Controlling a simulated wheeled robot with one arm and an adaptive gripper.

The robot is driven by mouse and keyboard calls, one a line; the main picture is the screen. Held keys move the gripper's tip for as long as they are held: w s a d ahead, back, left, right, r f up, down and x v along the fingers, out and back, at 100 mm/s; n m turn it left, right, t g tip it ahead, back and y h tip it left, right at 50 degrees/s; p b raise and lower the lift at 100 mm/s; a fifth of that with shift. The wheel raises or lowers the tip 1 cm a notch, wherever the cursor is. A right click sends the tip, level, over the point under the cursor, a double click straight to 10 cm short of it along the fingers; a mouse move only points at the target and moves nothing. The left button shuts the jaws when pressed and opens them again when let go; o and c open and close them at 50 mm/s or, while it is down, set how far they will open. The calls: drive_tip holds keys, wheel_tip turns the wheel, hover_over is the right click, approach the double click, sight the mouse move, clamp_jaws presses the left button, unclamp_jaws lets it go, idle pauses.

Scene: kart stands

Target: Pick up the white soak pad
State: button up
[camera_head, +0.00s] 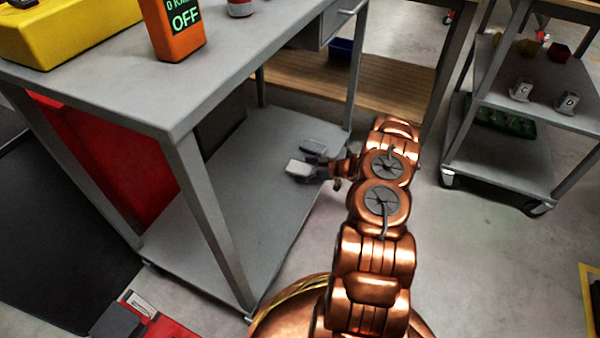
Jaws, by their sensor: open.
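My gripper (306,158) is open and reaches left from my copper-coloured arm, over the lower shelf (225,215) of the grey workbench. One grey finger shows at the top. A pale, whitish-grey block shape shows just below it at the gripper's end. I cannot tell whether this shape is the other finger or the white soak pad. No other thing in view is clearly the soak pad. My arm hides part of the floor to the right of the shelf.
Bench legs and the benchtop (120,90) stand close to my arm on the left. An orange meter (178,28) and a yellow case (65,30) rest on top. A wheeled shelf cart (500,165) stands right, with clear floor before it.

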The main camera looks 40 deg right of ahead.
drive_tip(key=c, duration=1)
drive_tip(key=shift+r, duration=0.1)
drive_tip(key=shift+c, duration=0.2)
